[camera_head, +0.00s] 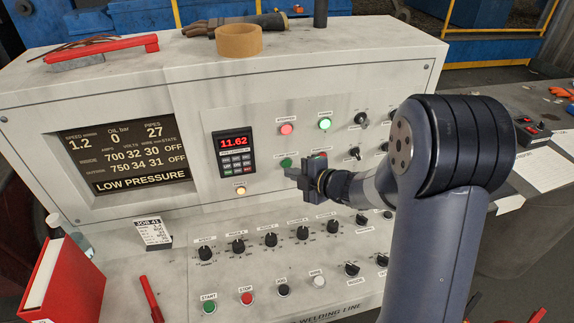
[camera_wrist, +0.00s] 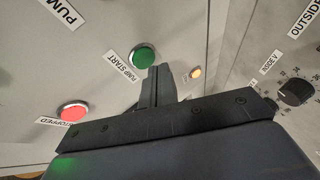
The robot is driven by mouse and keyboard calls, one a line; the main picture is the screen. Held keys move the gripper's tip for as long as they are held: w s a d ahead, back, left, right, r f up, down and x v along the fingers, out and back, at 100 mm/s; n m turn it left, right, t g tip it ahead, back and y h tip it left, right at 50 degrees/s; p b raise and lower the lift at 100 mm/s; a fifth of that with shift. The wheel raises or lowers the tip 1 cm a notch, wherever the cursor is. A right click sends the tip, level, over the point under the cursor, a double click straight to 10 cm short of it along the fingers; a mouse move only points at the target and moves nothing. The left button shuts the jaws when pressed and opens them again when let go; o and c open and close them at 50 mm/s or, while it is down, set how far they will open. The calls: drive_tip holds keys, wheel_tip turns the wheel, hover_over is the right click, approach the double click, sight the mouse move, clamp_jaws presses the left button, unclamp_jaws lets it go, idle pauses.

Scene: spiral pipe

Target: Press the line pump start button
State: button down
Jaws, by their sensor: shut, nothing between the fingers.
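The green pump start button (camera_wrist: 142,57) is on the upright panel in the wrist view, with its PUMP START label beside it. In the head view the green button (camera_head: 286,163) shows just above and left of my gripper's tip. My gripper (camera_head: 291,174) is shut and empty, pointing left across the panel face. In the wrist view my shut gripper fingers (camera_wrist: 160,72) reach up to the lower right of the button, very close to its rim. I cannot tell whether they touch it.
A lit red STOPPED lamp (camera_head: 286,129) and a lit green lamp (camera_head: 325,124) sit above the button. A keypad display (camera_head: 235,141) reads 11.62. The main screen (camera_head: 122,152) shows LOW PRESSURE and oil 0 bar. Black knobs (camera_head: 238,247) line the sloping desk below.

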drive_tip(key=shift+w+a, duration=0.1)
drive_tip(key=shift+w, duration=0.15)
drive_tip(key=shift+w, duration=0.35)
idle(0.6)
drive_tip(key=shift+s, duration=0.8)
drive_tip(key=shift+d+b, duration=0.2)
drive_tip(key=shift+b, duration=0.1)
drive_tip(key=s, duration=0.2)
drive_tip(key=s+d+b, duration=0.1)
drive_tip(key=s, duration=0.1)
drive_tip(key=shift+s+d, duration=0.15)
drive_tip(key=shift+s, duration=0.2)
drive_tip(key=shift+w, duration=0.1)
